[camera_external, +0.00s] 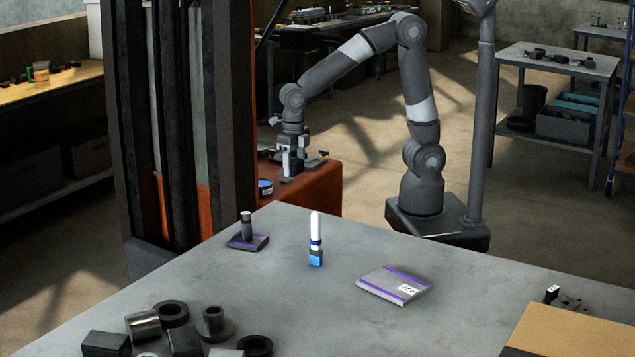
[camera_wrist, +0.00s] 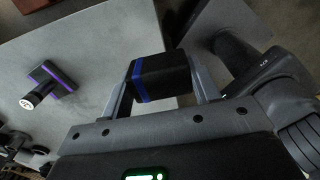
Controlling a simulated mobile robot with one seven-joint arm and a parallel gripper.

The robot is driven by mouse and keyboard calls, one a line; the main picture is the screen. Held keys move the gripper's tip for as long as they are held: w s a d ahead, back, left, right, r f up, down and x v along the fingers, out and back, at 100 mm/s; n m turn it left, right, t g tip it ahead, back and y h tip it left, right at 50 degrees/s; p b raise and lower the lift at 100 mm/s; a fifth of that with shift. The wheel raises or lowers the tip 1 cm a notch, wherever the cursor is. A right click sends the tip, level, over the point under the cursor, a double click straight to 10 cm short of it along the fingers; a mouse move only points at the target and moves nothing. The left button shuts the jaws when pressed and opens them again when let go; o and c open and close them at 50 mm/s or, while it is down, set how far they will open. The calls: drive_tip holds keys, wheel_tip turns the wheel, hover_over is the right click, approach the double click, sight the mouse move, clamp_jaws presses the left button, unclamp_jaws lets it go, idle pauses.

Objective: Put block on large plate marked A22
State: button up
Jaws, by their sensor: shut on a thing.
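My gripper (camera_external: 291,168) is low over the red-orange surface behind the table in the external view. In the wrist view its two fingers stand on either side of a dark block (camera_wrist: 163,75) with a blue-purple stripe, and it is shut on that block. In the external view the block is hard to make out between the fingers. The large plate (camera_external: 385,284), grey with purple stripes and a white label, lies flat on the grey table, apart from my gripper; the label's text seems to read A22. I cannot make out this plate in the wrist view.
A small plate with an upright peg (camera_external: 247,240) stands on the table (camera_external: 290,300); it also shows in the wrist view (camera_wrist: 45,85). A white and blue bottle (camera_external: 316,240) stands between the plates. Several dark metal parts (camera_external: 180,335) crowd the front left.

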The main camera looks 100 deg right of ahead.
drive_tip(key=shift+s+d+r, duration=0.15)
drive_tip(key=shift+d+r, duration=0.05)
drive_tip(key=shift+d, duration=0.15)
drive_tip(key=w+a+n, duration=0.2)
drive_tip(key=a+n, duration=0.3)
drive_tip(key=a, duration=1.2)
drive_tip(key=n, duration=0.8)
hover_over(394, 283)
wheel_tip(394, 283, down, 5)
drive_tip(key=shift+w+d+f, duration=0.1)
drive_tip(key=shift+w+f, duration=0.05)
drive_tip(key=shift+f, duration=2.1)
drive_tip(key=shift+f, duration=0.1)
drive_tip(key=o, duration=1)
